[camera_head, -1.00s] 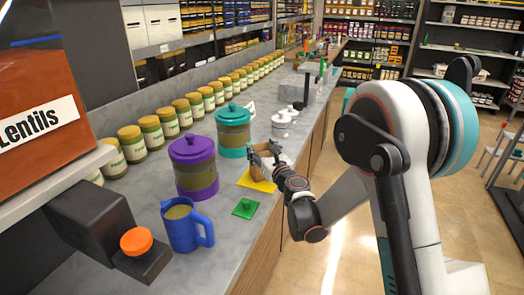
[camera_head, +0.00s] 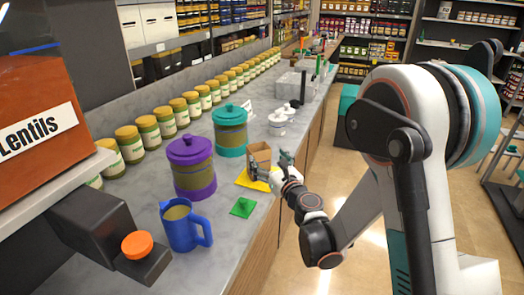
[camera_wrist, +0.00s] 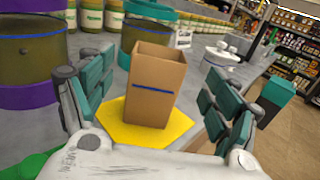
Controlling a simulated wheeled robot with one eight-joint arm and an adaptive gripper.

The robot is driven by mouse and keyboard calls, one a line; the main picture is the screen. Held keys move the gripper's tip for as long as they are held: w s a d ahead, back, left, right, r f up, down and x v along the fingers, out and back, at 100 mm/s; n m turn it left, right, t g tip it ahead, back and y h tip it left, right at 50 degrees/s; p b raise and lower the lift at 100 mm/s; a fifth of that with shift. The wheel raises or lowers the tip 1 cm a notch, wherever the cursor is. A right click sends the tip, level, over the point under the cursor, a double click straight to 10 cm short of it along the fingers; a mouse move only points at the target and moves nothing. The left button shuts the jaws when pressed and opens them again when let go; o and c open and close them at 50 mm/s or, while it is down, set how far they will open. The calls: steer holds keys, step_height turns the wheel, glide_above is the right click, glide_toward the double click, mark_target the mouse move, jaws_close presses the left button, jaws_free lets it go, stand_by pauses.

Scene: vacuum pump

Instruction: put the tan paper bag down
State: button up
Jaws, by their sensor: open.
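The tan paper bag (camera_wrist: 155,88) stands upright and open-topped on a yellow mat (camera_wrist: 190,122) in the wrist view. In the head view the bag (camera_head: 259,158) is on the counter, on the yellow mat (camera_head: 243,181), to the right of the purple canister. My gripper (camera_wrist: 156,95) is open, with its teal-padded fingers well apart on either side of the bag. Gaps show between the bag and both fingers. In the head view my gripper (camera_head: 270,170) is at the counter's right edge, in front of the bag's lower right part.
A purple canister (camera_head: 192,168) and a teal canister (camera_head: 230,132) stand left of and behind the bag. A blue mug (camera_head: 183,227) and green piece (camera_head: 243,207) are nearer. Jars line the back.

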steer(key=s+d+r+m+h, duration=0.5)
steer(key=d+r+m, duration=0.2)
steer(key=d+m, duration=0.4)
steer(key=s+d+r+m+h, duration=0.55)
steer(key=d+m, duration=0.35)
steer(key=m, duration=0.3)
steer(key=s+f+m+g+y, duration=0.1)
steer(key=s+f+m+g, duration=0.2)
steer(key=s+m, duration=0.6)
steer(key=s+f+m+g+y, duration=0.2)
steer(key=s+m+g, duration=0.4)
steer(key=s, duration=1.1)
steer(key=f+m, duration=0.1)
steer(key=m, duration=0.2)
steer(key=shift+s+f, duration=0.15)
steer(key=shift+f, duration=0.25)
